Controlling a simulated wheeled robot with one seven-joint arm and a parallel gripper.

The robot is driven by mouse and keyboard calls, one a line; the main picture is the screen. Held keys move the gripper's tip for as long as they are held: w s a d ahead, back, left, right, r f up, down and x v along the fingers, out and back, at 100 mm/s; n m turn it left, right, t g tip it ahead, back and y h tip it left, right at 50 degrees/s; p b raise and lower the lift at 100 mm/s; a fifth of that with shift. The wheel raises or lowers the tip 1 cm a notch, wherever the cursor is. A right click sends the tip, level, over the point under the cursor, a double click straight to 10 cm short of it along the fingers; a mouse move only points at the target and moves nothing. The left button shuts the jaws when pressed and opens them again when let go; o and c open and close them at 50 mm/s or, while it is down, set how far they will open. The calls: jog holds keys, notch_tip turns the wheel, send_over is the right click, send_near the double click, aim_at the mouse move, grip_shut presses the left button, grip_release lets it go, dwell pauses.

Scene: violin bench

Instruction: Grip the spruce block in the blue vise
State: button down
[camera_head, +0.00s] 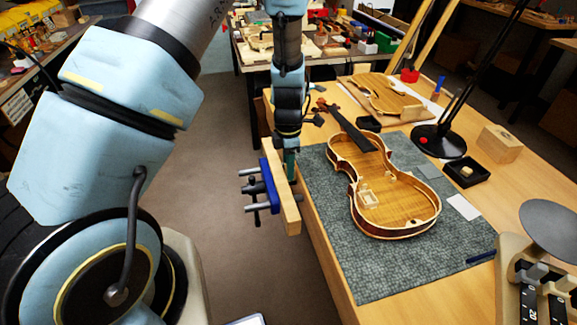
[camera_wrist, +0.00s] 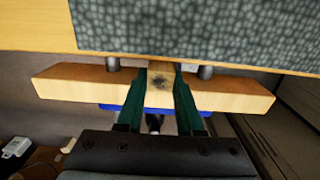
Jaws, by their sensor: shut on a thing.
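The blue vise (camera_head: 268,186) is on the left edge of the bench, with a long wooden jaw (camera_head: 284,200) and dark bars on its outer side. My gripper (camera_head: 290,167) points down over the jaw, close to the bench edge. In the wrist view its green fingers are shut on the pale spruce block (camera_wrist: 160,88), which has a dark patch on top. The block appears over the middle of the wooden jaw (camera_wrist: 75,82), reaching towards the bench edge. I cannot tell whether it touches the jaw or bench. In the head view the block is hidden.
Two metal rods (camera_wrist: 205,72) cross the gap between jaw and bench. A violin body (camera_head: 395,205) lies on the grey mat (camera_head: 375,275) right of my gripper. A black lamp base (camera_head: 437,141), small black tray (camera_head: 466,174) and wooden box (camera_head: 499,144) stand farther right.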

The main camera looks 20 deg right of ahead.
jog(key=shift+c, duration=2.3)
grip_release()
notch_tip(320, 180, up, 11)
jog(key=b, duration=0.1)
jog(key=shift+b, duration=0.3)
jog(key=shift+f, duration=0.15)
jog(key=s+a+r+m, duration=0.2)
jog(key=a+r+m, duration=0.2)
jog(key=a+m, duration=0.5)
jog(key=s+a+r+m+t, duration=0.1)
jog(key=a+r+m, duration=0.3)
jog(key=a, duration=1.6)
jog(key=s+m, duration=0.1)
jog(key=m, duration=0.3)
jog(key=shift+a+r+m+t, duration=0.2)
jog(key=shift+a+m+t, duration=0.1)
jog(key=shift+a+m, duration=0.1)
